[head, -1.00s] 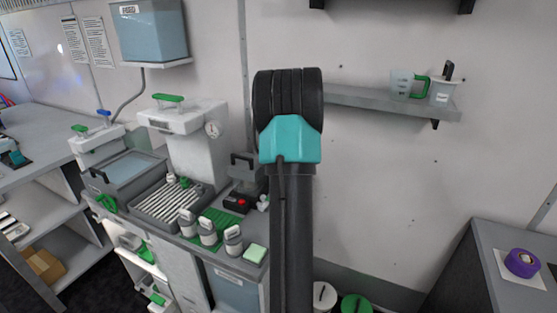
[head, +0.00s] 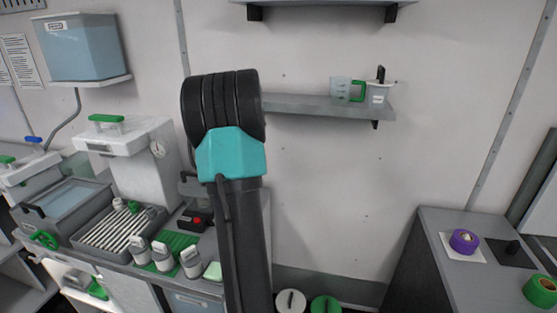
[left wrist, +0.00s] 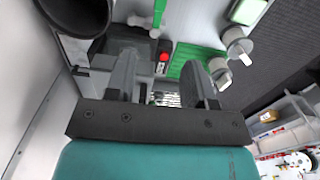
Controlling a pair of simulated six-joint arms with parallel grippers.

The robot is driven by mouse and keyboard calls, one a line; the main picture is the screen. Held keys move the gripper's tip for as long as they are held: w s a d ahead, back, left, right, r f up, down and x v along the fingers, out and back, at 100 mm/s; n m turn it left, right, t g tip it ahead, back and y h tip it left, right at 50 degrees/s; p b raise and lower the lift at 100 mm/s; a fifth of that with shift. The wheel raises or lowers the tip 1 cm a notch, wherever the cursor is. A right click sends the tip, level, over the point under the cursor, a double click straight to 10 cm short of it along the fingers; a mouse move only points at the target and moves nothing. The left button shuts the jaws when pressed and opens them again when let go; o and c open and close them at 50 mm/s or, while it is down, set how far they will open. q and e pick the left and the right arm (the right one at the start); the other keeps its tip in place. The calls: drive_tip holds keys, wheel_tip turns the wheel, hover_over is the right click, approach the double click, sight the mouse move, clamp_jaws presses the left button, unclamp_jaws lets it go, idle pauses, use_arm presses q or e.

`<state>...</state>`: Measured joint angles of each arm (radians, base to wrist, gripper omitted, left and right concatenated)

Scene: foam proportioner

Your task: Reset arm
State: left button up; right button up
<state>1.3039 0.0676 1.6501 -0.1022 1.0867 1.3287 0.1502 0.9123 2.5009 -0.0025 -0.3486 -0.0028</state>
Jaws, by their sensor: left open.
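My left gripper (left wrist: 160,78) shows in the left wrist view with its two grey fingers apart and nothing between them. It is above the counter with the dispensers, facing down toward the black device with a red button (left wrist: 163,57) and the green mat (left wrist: 187,60). In the head view one of my arms stands upright in front of the wall, black with a teal joint cover; its gripper cannot be seen there. My right gripper is not in view.
The grey counter holds a ribbed drain tray (head: 112,228), several capped bottles, a white dispenser (head: 140,160) and the red-button device (head: 196,219). A wall shelf (head: 300,105) carries a measuring jug (head: 341,89). Purple tape (head: 464,241) and green tape (head: 540,291) lie on the right bench.

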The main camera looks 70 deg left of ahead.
use_arm(q)
drive_tip(key=w+d+f+m, duration=0.2)
drive_tip(key=w+f+m, duration=0.2)
drive_tip(key=w+f, duration=0.6)
drive_tip(key=w+d+f+m+t+h, duration=0.2)
drive_tip(key=w+d+f+m, duration=0.7)
drive_tip(key=w+d+f, duration=0.8)
drive_tip(key=w+d+f+m, duration=0.2)
drive_tip(key=w+d+f, duration=0.15)
drive_tip(key=d, duration=0.25)
drive_tip(key=w+d+f+m, duration=0.2)
drive_tip(key=d+f, duration=0.2)
drive_tip(key=d, duration=0.1)
drive_tip(key=s+d+f+m, duration=0.1)
drive_tip(key=d+f+m, duration=0.1)
drive_tip(key=d, duration=0.6)
drive_tip(key=s+d+f+m+h, duration=0.1)
drive_tip(key=d+f+m, duration=0.1)
drive_tip(key=d+m, duration=0.3)
drive_tip(key=s+d+f+m+g, duration=0.1)
drive_tip(key=d+m, duration=0.3)
drive_tip(key=d, duration=0.9)
drive_tip(key=shift+s+d+f+h, duration=0.2)
drive_tip(key=shift+s+f+h, duration=0.3)
drive_tip(key=shift+f, duration=0.4)
drive_tip(key=shift+s+a, duration=0.1)
